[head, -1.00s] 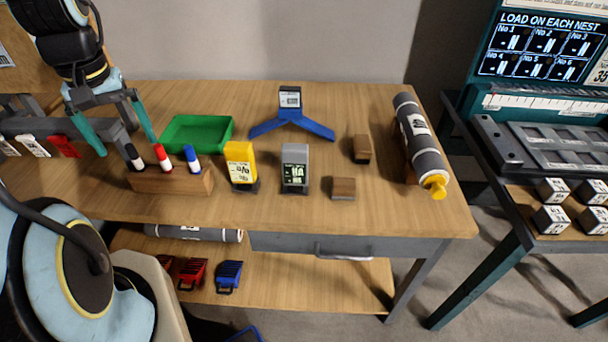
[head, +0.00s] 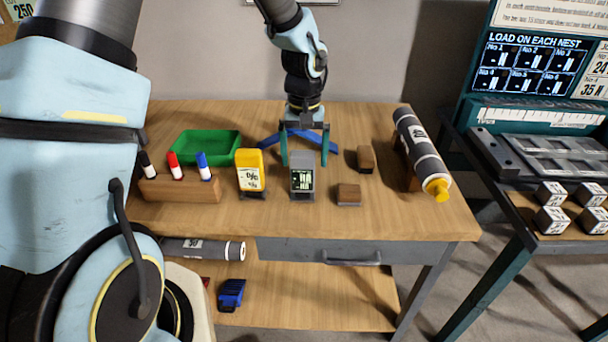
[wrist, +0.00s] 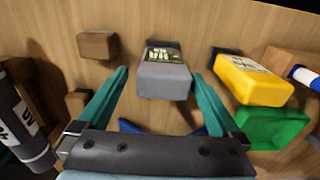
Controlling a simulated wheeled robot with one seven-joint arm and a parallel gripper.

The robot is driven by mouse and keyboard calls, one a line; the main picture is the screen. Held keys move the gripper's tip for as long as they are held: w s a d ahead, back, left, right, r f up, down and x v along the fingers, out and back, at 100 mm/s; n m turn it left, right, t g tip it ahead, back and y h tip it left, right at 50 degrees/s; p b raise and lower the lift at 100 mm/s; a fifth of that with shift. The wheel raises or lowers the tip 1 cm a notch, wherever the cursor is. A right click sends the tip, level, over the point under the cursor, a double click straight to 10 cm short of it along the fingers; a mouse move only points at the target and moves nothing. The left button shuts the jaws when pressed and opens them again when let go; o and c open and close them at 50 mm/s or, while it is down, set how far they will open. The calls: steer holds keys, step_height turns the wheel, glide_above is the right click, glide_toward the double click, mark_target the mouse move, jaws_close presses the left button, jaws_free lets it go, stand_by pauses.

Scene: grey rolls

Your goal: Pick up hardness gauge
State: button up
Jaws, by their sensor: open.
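A grey hand-sized gauge with a dark lit screen (head: 302,181) stands upright in a dark base on the wooden table. It also shows in the wrist view (wrist: 164,82), centred between the fingertips. My gripper (head: 303,162) is open, its teal fingers pointing down, one on each side of the gauge's upper part. I cannot tell how far down the fingers reach.
A yellow device (head: 250,171) stands just left of the grey gauge. Wooden blocks (head: 348,194) (head: 366,159) are to the right. A marker holder (head: 180,190), a green tray (head: 206,133) and a grey roll (head: 420,150) are farther out. The table front is clear.

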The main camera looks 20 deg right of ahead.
mark_target(303, 172)
steer(key=shift+w+a+f+p, duration=0.15)
steer(key=shift+f+p, duration=0.9)
steer(key=shift+f, duration=1.55)
steer(key=shift+c, duration=0.2)
steer(key=c, duration=1.5)
step_height(303, 172, up, 10)
steer(key=shift+r+b, duration=0.1)
steer(key=shift+b, duration=1.15)
